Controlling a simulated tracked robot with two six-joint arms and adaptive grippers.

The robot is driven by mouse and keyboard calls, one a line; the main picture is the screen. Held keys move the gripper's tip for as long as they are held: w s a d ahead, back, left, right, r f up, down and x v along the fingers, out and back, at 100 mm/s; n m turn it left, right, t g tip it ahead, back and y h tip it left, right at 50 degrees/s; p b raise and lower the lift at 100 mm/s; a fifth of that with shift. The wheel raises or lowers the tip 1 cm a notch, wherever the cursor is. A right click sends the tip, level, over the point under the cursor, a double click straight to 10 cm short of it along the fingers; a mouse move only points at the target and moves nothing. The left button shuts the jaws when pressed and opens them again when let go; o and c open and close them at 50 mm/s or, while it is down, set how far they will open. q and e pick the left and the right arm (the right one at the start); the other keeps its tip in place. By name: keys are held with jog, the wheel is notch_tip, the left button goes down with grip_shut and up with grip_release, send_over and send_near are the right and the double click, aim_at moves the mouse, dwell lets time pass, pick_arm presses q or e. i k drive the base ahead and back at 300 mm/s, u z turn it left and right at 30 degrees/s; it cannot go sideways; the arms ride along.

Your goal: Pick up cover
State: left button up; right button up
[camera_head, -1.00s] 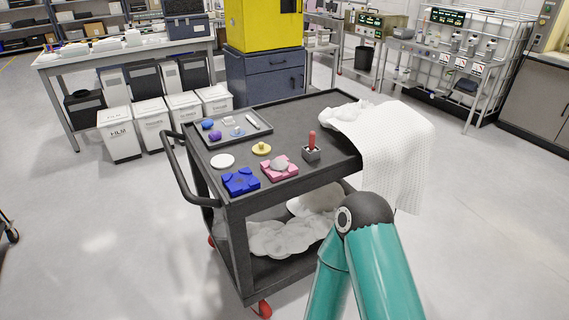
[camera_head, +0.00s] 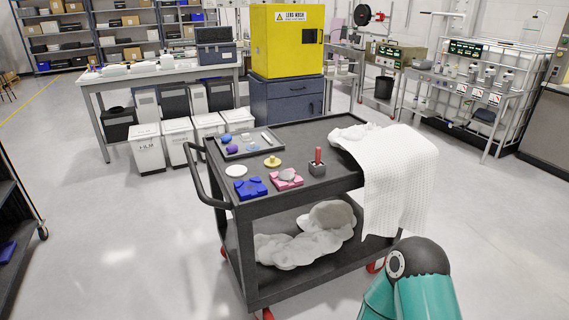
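No object is labelled as the cover, and I cannot tell which one it is. On top of the black cart (camera_head: 345,182) lie a white disc (camera_head: 236,170), a yellow knobbed piece (camera_head: 272,161), a blue fixture block (camera_head: 252,187) and a pink fixture block (camera_head: 283,184) with a grey rounded piece (camera_head: 288,174) on it. A red-handled tool (camera_head: 318,155) stands upright in a small dark block. A grey tray (camera_head: 240,153) at the back left holds small blue, purple and pale pieces. Neither of my grippers is in view; only a teal arm link of mine shows at lower right.
A white cloth (camera_head: 397,180) hangs over the cart's right edge. Crumpled pale material (camera_head: 300,245) lies on the lower shelf. A black handle (camera_head: 203,180) sticks out on the left. A dark rack (camera_head: 15,215) stands at the far left. The floor between rack and cart is clear.

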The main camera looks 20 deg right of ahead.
aim_at(272, 162)
jog(key=z, duration=0.1)
jog(key=i, duration=1)
jog(key=u, duration=0.05)
